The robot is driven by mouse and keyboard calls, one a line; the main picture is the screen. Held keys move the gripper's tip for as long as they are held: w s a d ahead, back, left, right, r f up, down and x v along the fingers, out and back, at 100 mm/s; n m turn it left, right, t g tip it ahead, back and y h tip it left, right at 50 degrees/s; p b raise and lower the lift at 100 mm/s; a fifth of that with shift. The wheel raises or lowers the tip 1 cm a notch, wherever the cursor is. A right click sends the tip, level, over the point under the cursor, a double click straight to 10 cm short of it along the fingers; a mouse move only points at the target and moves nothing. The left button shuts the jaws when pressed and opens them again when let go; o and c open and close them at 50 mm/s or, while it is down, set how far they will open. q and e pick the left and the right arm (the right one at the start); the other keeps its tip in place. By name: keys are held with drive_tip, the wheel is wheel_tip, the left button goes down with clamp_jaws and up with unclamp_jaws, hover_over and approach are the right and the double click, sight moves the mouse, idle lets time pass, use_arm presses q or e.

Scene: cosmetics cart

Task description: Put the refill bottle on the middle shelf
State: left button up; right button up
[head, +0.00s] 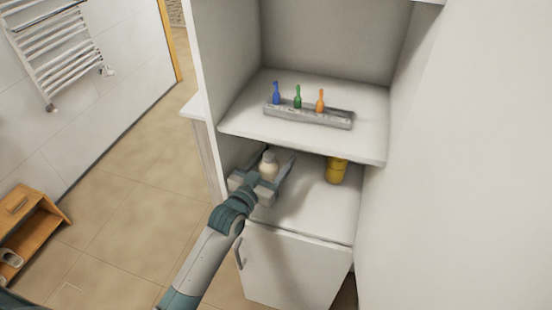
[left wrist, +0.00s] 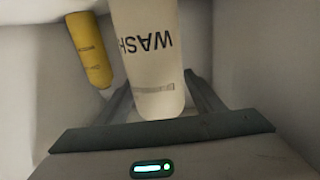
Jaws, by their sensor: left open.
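A pale cream bottle (head: 268,164) stands on the white shelf (head: 318,218) below the one with the coloured items. The left wrist view shows it close up as a cream bottle marked WASH (left wrist: 152,70). My left gripper (head: 270,172) is open, with one finger on each side of this bottle. Its fingers also show in the left wrist view (left wrist: 162,97), and I cannot tell whether they touch the bottle. A yellow bottle (head: 336,171) stands on the same shelf to the right; it also shows in the left wrist view (left wrist: 90,50). My right gripper is not in view.
The shelf above (head: 240,122) holds a grey rack (head: 310,113) with blue, green and orange items. A cabinet door (head: 295,265) is below. Tall side walls bound the shelves. A wooden rack (head: 30,225) stands on the floor at left.

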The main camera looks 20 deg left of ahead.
sight(264, 174)
use_arm(q)
drive_tip(key=b+v, duration=0.3)
drive_tip(key=v, duration=0.8)
drive_tip(key=shift+f, duration=0.1)
drive_tip(key=shift+s+a, duration=0.1)
drive_tip(key=shift+s, duration=0.25)
